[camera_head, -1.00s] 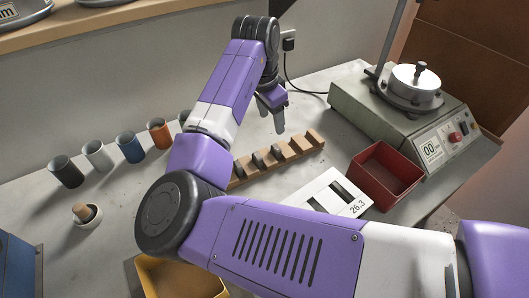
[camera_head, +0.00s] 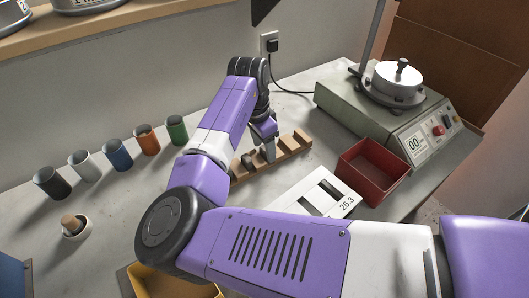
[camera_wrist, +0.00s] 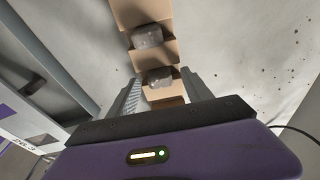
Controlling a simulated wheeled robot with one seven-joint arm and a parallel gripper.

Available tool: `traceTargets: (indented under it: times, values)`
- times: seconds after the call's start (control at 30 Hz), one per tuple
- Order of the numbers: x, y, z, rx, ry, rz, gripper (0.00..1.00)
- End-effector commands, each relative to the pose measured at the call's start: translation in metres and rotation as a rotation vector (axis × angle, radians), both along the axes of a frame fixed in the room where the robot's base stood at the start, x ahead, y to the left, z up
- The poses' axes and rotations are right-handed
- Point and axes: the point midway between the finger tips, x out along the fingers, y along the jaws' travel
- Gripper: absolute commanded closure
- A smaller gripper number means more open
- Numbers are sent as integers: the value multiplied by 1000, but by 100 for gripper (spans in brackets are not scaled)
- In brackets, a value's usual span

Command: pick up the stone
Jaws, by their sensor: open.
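Two grey stones sit in the notches of a wooden rack (camera_head: 291,146). In the wrist view, the nearer stone (camera_wrist: 158,77) lies between the two finger tips, and the other stone (camera_wrist: 148,37) is one notch farther along. My gripper (camera_wrist: 161,80) is open, with one finger on each side of the rack (camera_wrist: 140,12). No finger clearly touches the nearer stone. In the head view my gripper (camera_head: 268,152) reaches down at the rack, and a dark stone (camera_head: 247,163) shows to its left. The gripper partly hides the middle of the rack.
A white device reading 26.3 (camera_head: 343,208) and a red bin (camera_head: 365,177) stand right of the rack. A green-grey machine (camera_head: 343,105) is behind them. Several cups, including a green cup (camera_head: 177,130), line the back left. A mortar (camera_head: 84,232) stands in front of them.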

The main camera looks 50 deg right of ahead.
Motion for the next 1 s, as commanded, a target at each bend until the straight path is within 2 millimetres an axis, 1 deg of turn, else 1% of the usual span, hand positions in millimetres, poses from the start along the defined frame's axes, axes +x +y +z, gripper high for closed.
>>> traceTargets:
  times: [0.17, 0.2, 0.37, 0.4, 0.47, 0.8, 0.87, 1.0]
  values:
    - [0, 0, 0, 0, 0, 0, 42]
    - [0, 0, 0, 0, 0, 0, 50]
    - [0, 0, 0, -1, 0, 0, 81]
    - [0, 0, 0, -1, 0, 0, 89]
    - [0, 0, 0, -1, 0, 0, 100]
    - [0, 0, 2, -1, -1, 0, 100]
    - [0, 0, 5, -1, -1, 0, 100]
    - [0, -1, 17, -2, -1, 0, 100]
